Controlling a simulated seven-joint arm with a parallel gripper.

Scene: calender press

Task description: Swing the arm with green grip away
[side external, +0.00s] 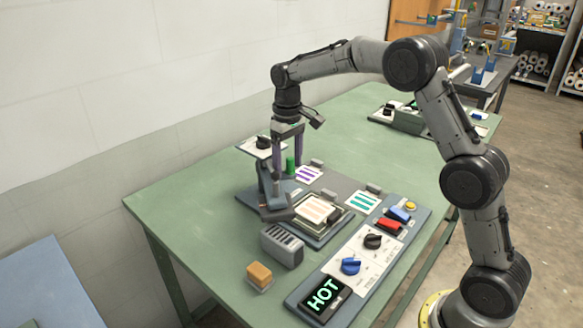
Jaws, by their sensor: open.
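The press's swing arm (264,180) is grey and stands on the press base. Its dark head (277,214) sits at the left edge of the printed bed (317,211). The upright green grip (291,166) shows between the two purple-lined fingers of my gripper (288,173). My gripper points down and is open. I cannot tell from this one view whether the fingers are around the grip or in front of it, or whether they touch it. Where the grip joins the arm is hidden.
A control panel (358,262) with knobs, red and blue switches and a lit HOT display (324,296) lies at the front right. A grey slotted block (282,247) and an orange sponge (259,274) stand front left. Printed cards lie nearby. The wall is close behind.

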